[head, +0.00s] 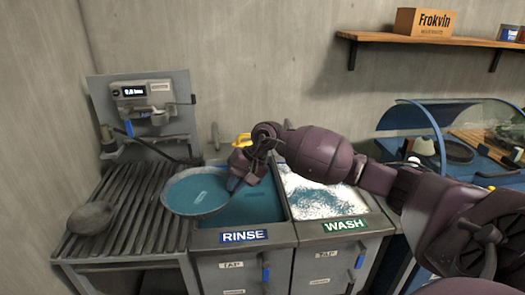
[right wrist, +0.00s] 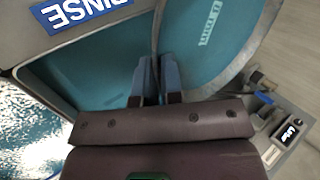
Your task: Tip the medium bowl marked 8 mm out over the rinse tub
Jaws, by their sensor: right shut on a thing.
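My right gripper (head: 238,178) is shut on the right rim of a round bowl (head: 185,192). In the right wrist view, the fingers (right wrist: 156,82) pinch the rim of the bowl (right wrist: 240,50), one on each side. The bowl's inside looks teal, like the tub water; I cannot tell whether it holds liquid. A small pale mark shows in it, too small to read. The bowl is over the left part of the rinse tub (head: 265,200) and the rack's right edge, roughly mouth-up. The rinse tub holds teal water. My left gripper is not in view.
The wash tub (head: 335,192) with foamy water is right of the rinse tub. A slatted rack (head: 130,215) is at left with a dark, rounded object (head: 90,217) on it. A gauge with a display (head: 145,95) stands behind the rack. A shelf (head: 430,40) is on the wall.

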